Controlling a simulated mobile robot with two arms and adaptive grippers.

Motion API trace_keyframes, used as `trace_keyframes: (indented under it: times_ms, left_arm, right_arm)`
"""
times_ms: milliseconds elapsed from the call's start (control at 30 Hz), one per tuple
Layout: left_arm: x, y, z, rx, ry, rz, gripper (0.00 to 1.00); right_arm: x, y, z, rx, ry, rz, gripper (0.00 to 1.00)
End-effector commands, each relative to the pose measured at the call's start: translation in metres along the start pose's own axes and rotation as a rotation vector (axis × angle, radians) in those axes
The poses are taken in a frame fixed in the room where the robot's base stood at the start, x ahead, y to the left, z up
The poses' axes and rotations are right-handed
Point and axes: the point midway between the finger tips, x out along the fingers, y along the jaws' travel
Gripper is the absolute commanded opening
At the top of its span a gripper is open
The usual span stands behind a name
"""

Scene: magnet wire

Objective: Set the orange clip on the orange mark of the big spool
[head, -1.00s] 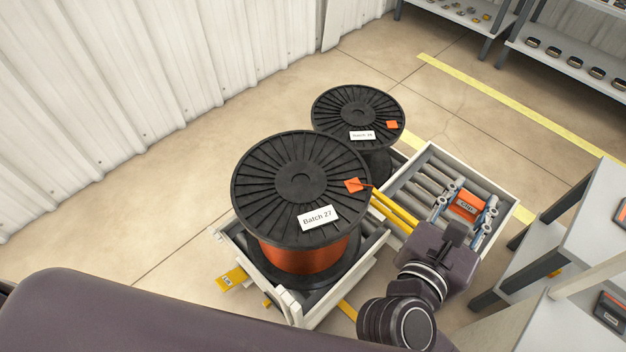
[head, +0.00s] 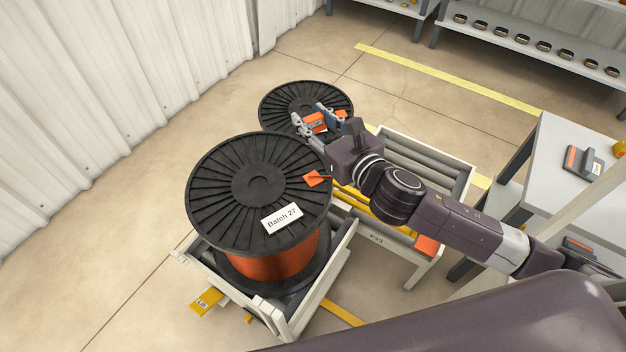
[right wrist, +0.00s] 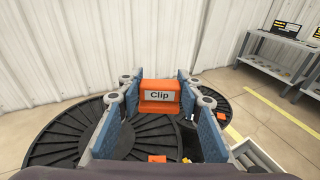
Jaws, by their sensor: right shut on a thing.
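The big spool (head: 235,205) is a black-flanged reel of copper wire labelled Batch 27, standing upright in a white-framed roller cradle. An orange mark (head: 314,179) sits at the right edge of its top flange. My right gripper (head: 319,120) is shut on the orange clip (head: 314,123) and holds it beyond the big spool's mark, overlapping the rear spool in the head view. The right wrist view shows the clip (right wrist: 160,95), labelled Clip, between the blue finger pads, with black flanges below. The height above the flanges is unclear. My left gripper is out of view.
A second black spool (head: 285,98) stands behind, partly covered by my right gripper. A white-framed roller bed (head: 468,185) lies right of the big spool, under my right arm. Grey tables (head: 560,150) stand at the right. A corrugated wall (head: 120,70) is at the left.

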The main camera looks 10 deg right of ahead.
Motion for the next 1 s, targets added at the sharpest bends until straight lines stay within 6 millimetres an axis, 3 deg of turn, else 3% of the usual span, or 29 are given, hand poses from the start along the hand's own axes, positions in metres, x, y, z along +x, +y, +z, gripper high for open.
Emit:
trace_keyframes:
  times_ms: [167, 267, 733, 833, 1000]
  left_arm:
    - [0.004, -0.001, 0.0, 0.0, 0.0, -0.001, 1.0]
    - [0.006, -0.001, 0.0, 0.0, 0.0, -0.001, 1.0]
    - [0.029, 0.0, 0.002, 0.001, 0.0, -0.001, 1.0]
    - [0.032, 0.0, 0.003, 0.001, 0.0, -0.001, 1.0]
    - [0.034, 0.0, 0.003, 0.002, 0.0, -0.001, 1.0]
  right_arm:
    - [0.007, -0.006, 0.007, -0.01, 0.0, 0.048, 0.09]
    - [0.009, -0.006, 0.001, -0.007, 0.002, 0.059, 0.09]
    - [0.025, -0.005, -0.117, -0.002, 0.006, 0.057, 0.09]
    - [0.028, -0.006, -0.135, -0.004, 0.004, 0.058, 0.09]
    - [0.031, -0.006, -0.148, -0.008, 0.001, 0.06, 0.09]
